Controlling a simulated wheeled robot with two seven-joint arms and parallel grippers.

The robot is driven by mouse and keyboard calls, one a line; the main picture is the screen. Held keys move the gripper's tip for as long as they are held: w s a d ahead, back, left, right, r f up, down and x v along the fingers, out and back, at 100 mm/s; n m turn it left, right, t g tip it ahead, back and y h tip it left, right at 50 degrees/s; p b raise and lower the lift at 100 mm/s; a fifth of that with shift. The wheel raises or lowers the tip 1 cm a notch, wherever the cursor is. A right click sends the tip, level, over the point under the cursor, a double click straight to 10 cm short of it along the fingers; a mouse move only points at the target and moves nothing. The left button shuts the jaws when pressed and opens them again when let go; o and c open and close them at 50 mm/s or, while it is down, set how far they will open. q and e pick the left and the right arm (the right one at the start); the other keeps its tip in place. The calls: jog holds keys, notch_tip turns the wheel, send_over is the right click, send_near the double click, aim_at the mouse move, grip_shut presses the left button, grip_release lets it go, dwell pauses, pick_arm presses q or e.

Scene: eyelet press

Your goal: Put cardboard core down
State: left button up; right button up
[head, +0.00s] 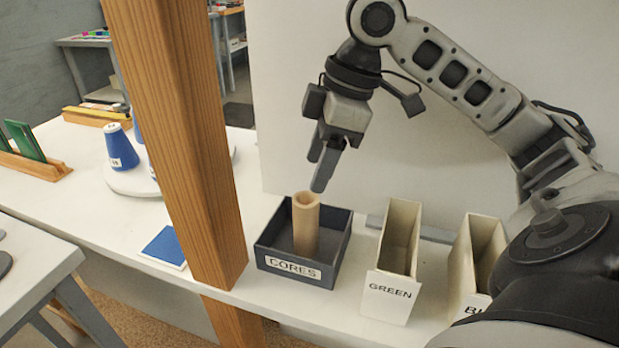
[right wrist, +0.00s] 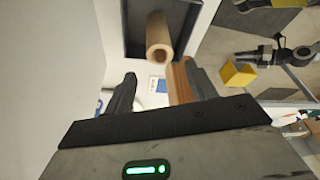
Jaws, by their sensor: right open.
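The cardboard core (head: 305,224) is a tan tube standing upright in the dark grey box labelled CORES (head: 325,278) in the head view. In the right wrist view the core (right wrist: 158,38) shows with its open end towards the camera, inside the dark box (right wrist: 135,42). My right gripper (head: 320,172) is above the core and clear of it, with its fingers apart and nothing between them. Its two fingers also show in the right wrist view (right wrist: 160,92). My left gripper is not in view.
A wooden post (head: 185,140) stands just left of the box. White bins labelled GREEN (head: 388,293) and another partly hidden one (head: 462,262) stand to the right. Blue cones (head: 121,150) stand farther left, and a blue card (head: 165,247) lies on the bench.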

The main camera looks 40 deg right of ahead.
jog(key=p+v, duration=0.1)
jog(key=v, duration=0.4)
jog(key=shift+r, duration=0.25)
jog(key=shift+s, duration=0.1)
